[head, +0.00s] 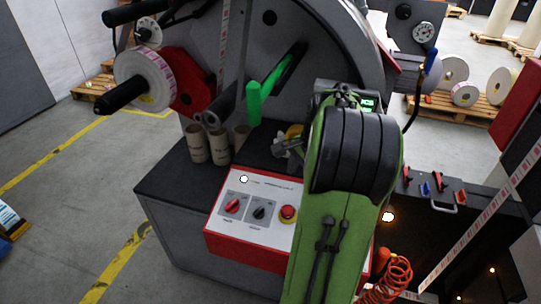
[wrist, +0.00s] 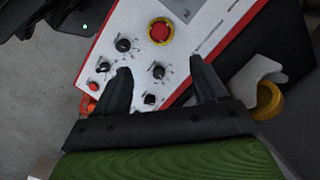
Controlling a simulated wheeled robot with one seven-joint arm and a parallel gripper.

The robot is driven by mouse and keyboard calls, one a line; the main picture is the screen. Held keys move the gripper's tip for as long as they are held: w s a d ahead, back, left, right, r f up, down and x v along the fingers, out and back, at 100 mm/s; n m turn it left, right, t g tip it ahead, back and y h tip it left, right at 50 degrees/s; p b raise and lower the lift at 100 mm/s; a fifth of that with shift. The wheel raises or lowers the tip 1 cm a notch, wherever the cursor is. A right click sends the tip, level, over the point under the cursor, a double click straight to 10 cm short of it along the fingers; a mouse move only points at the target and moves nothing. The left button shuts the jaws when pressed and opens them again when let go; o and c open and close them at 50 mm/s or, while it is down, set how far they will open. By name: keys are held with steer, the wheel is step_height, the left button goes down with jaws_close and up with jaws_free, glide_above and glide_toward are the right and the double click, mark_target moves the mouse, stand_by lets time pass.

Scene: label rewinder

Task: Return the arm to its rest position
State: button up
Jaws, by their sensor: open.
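My green and black arm (head: 345,170) stands large in the head view, reaching over the machine's control panel (head: 256,188). My gripper (wrist: 162,80) shows in the wrist view with its two black fingers apart and nothing between them. The panel (wrist: 186,20) lies beyond the fingers, with a red emergency button (wrist: 160,31) on a yellow ring and several black knobs. I cannot tell how far the fingertips are from the panel.
Cardboard cores (head: 197,143) stand on the dark machine top left of my arm. A green handle (head: 254,103) sticks up close to the arm. A label roll (head: 145,80) sits at upper left. An orange coiled hose (head: 393,276) hangs at lower right.

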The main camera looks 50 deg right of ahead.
steer(key=w+a+r+n+h, duration=0.1)
steer(key=a+r+n, duration=0.1)
steer(key=a+n, duration=0.35)
steer(key=w+a+r+n+t, duration=0.1)
steer(key=a+r+n, duration=0.1)
steer(key=a, duration=0.7)
steer(key=w+a+r+n+h, duration=0.1)
steer(key=a+r+n, duration=0.25)
steer(key=a, duration=0.35)
steer(key=s+a+f+n+t+y, duration=0.1)
steer(key=s+a+n+t, duration=0.1)
steer(key=s+a+n, duration=0.6)
steer(key=shift+s+a+f+n+y, duration=0.4)
steer(key=shift+a+n, duration=0.8)
